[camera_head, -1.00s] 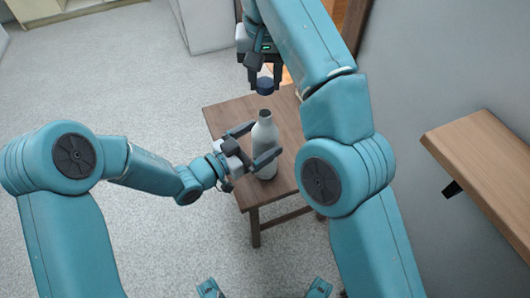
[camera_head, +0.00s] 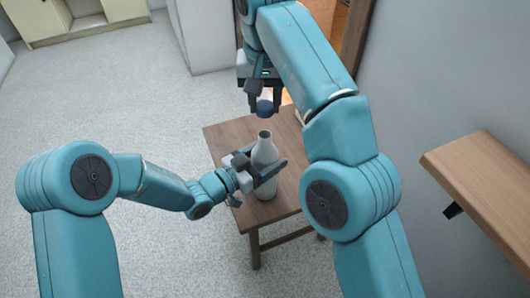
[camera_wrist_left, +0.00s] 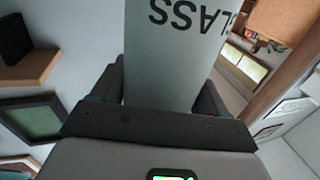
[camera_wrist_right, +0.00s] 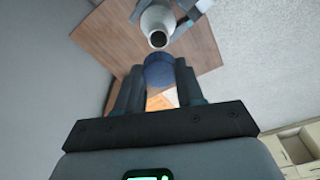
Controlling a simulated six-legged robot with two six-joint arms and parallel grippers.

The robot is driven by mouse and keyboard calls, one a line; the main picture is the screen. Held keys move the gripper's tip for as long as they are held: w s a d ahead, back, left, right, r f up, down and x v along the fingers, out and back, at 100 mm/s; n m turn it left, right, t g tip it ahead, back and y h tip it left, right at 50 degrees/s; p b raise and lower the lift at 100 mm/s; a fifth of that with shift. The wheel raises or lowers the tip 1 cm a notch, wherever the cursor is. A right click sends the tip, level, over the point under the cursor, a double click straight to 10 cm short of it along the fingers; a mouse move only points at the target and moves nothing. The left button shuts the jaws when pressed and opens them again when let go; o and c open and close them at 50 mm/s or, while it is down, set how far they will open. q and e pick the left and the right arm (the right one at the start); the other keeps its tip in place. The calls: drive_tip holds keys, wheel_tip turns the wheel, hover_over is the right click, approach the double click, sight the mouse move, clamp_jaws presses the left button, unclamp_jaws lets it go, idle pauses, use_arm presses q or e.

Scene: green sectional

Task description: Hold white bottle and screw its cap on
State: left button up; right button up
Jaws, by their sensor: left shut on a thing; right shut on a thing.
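The white bottle (camera_head: 264,152) is upright over the small wooden table, its dark open mouth facing up. My left gripper (camera_head: 268,172) is shut around the bottle's body. In the left wrist view the bottle (camera_wrist_left: 172,50) fills the space between the fingers and shows dark letters. My right gripper (camera_head: 264,98) is shut on the blue cap (camera_head: 265,108), held above the bottle's mouth with a gap. In the right wrist view the cap (camera_wrist_right: 159,72) sits between the fingers, and the bottle mouth (camera_wrist_right: 158,39) shows just beyond it. I cannot tell whether the bottle's base touches the table.
The brown wooden table (camera_head: 225,135) is under the bottle. A wooden shelf (camera_head: 490,180) juts from the wall at the right. A pale cabinet (camera_head: 75,15) stands at the far left. The grey floor (camera_head: 100,95) at the left is open.

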sight(265, 134)
drive_tip(key=shift+s+d+f, duration=0.1)
drive_tip(key=shift+s+f, duration=0.05)
drive_tip(key=shift+f, duration=2.2)
drive_tip(key=shift+f, duration=0.85)
drive_tip(key=shift+f, duration=0.55)
